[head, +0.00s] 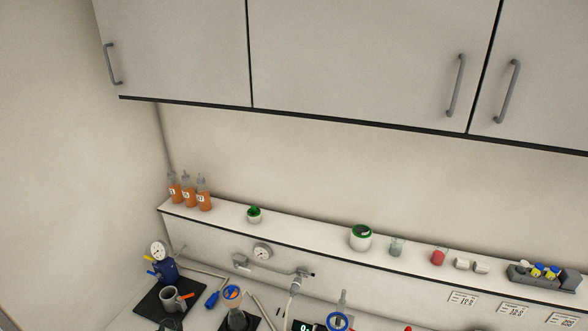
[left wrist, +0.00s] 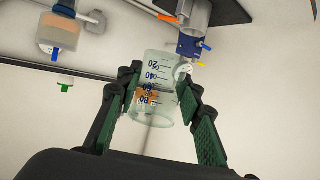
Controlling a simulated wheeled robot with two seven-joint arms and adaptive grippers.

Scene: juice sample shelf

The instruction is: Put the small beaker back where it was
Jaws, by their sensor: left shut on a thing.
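In the left wrist view a small clear beaker (left wrist: 155,68) with blue graduation marks sits between the green-padded fingers of my left gripper (left wrist: 157,88). The gripper is shut on it. The beaker looks empty, with orange showing through its wall. In the head view the held beaker cannot be made out; a dark shape at the bottom left edge may be part of my left gripper. My right gripper is in neither view. The wall shelf (head: 320,240) carries another clear beaker (head: 397,247) and a beaker with red contents (head: 439,257).
Cabinets (head: 350,60) hang above.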

